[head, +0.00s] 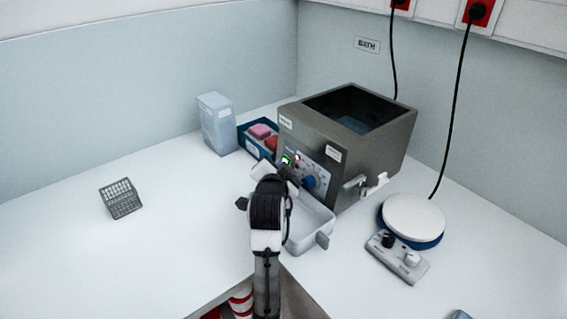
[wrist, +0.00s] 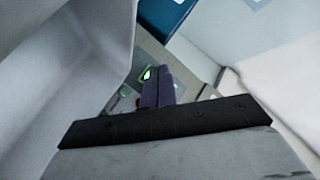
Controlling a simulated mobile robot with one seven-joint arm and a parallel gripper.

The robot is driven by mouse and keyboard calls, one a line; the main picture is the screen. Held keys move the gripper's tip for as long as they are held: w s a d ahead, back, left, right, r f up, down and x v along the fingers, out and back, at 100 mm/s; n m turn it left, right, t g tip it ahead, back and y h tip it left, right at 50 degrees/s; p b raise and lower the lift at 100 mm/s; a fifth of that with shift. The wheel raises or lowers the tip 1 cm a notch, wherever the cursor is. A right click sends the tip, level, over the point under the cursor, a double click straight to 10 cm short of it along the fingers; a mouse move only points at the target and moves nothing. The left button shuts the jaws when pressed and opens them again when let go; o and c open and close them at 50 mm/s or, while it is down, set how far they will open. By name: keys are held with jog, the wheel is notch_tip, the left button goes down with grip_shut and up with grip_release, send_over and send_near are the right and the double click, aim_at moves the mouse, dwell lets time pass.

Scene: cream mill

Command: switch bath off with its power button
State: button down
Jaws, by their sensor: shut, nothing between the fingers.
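The bath (head: 345,150) is a grey metal box with an open top and water inside, at the back right of the bench. Its front panel has a green-lit part (head: 286,160), a small red light (head: 297,157) and a blue knob (head: 309,182). The green-lit part also shows in the wrist view (wrist: 147,73), just beyond and beside my fingertips. My gripper (wrist: 158,85) is shut and empty, close in front of the panel. In the head view my arm hides the panel's lower left and the fingertips. I cannot tell whether they touch the panel.
A white tray (head: 311,226) lies below the panel, beside my arm. A hotplate stirrer (head: 413,218) stands right, a blue bin (head: 250,137) and pale carton (head: 217,124) left. A small rack (head: 121,198) stands far left on clear bench.

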dwell(0.5)
jog(key=shift+s+a, duration=0.15)
jog(key=shift+s, duration=0.05)
jog(key=shift+s+a+r, duration=0.15)
jog(key=shift+s+a, duration=0.4)
jog(key=shift+a, duration=0.3)
jog(key=shift+s+a+r, duration=0.2)
jog(key=shift+s+a, duration=0.35)
jog(key=shift+a, duration=0.25)
jog(key=shift+s+a+r, duration=0.15)
jog(key=shift+s+a, duration=0.4)
jog(key=shift+a, duration=0.3)
